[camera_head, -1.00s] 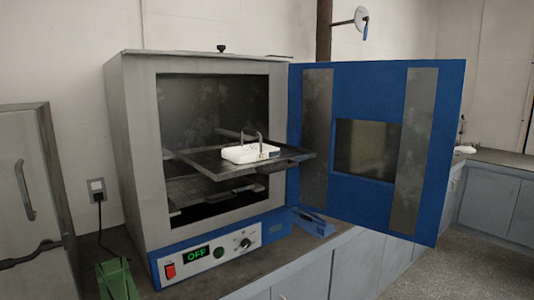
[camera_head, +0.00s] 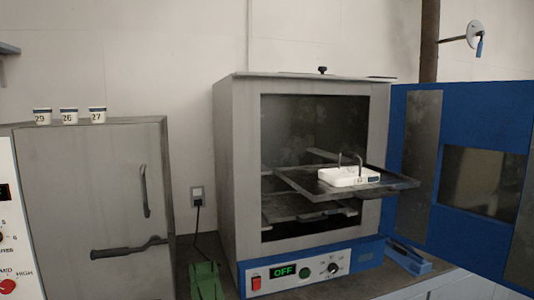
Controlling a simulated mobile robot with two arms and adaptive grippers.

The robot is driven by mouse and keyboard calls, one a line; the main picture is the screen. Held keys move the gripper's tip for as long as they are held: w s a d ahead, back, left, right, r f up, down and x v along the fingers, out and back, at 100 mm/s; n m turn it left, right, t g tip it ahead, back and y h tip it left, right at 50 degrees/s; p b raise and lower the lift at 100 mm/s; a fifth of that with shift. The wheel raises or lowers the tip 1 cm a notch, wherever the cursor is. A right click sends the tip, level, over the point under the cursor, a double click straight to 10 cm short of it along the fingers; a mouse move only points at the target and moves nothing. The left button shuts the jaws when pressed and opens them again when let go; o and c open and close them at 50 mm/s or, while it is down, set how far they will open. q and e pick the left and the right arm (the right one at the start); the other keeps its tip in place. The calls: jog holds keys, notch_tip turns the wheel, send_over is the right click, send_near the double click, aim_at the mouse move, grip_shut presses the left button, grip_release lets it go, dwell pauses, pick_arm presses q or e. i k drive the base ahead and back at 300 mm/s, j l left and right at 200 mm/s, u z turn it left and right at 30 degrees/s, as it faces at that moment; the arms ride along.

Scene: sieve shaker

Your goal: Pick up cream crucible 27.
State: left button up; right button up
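Crucible 27 (camera_head: 98,116), a small pale cup with a dark rim band and a dark number, stands upright on top of the grey cabinet (camera_head: 95,170) at the left. It is the rightmost of a row of three, with the crucible marked 26 (camera_head: 69,116) in the middle and the one marked 29 (camera_head: 42,116) at the left. The three stand apart. Neither of my grippers shows in the head view.
A grey oven (camera_head: 238,180) stands to the right, its blue door (camera_head: 400,120) wide open. A dark shelf (camera_head: 400,185) sticks out of it, bearing a white block (camera_head: 345,176) with two upright loops.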

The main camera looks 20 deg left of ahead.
aim_at(98, 115)
jog(key=u, duration=1.5)
jog(key=i, duration=0.15)
